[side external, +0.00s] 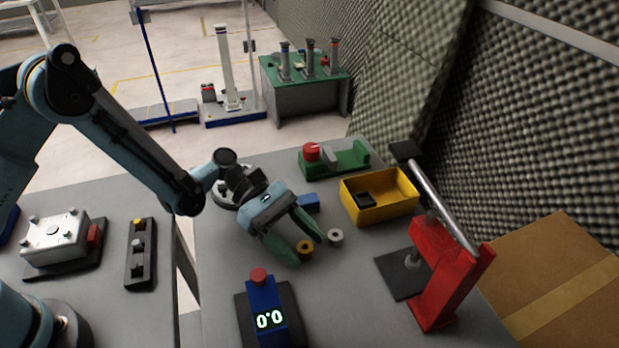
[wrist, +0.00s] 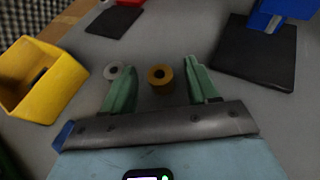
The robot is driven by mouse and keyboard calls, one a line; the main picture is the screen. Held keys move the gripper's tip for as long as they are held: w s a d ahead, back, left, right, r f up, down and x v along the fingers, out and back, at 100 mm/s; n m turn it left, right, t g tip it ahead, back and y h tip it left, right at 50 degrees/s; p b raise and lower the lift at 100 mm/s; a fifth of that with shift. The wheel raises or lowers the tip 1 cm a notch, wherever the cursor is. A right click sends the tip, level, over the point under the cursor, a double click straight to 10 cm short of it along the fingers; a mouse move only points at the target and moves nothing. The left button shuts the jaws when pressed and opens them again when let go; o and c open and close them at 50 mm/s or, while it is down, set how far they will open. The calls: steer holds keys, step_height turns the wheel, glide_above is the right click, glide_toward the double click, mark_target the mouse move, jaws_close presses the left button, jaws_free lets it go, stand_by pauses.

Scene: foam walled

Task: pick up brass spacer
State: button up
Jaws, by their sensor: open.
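The brass spacer (side external: 305,248) is a small gold ring on the grey table. In the wrist view the brass spacer (wrist: 160,77) lies in the gap between my fingers, with clear space on both sides. My gripper (side external: 310,251) is open, its green fingers pointing down toward the table around the spacer. In the wrist view my gripper (wrist: 159,67) holds nothing. I cannot tell how high the fingertips are above the table.
A silver spacer (side external: 335,236) sits close outside one finger. A yellow bin (side external: 352,208) holding a dark item, a red lever press (side external: 445,275) and a blue display unit (side external: 265,310) stand around. A blue block (side external: 308,203) lies behind the gripper. Table between is clear.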

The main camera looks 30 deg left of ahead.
jaws_close()
stand_by(0.3)
steer(key=shift+r, duration=0.2)
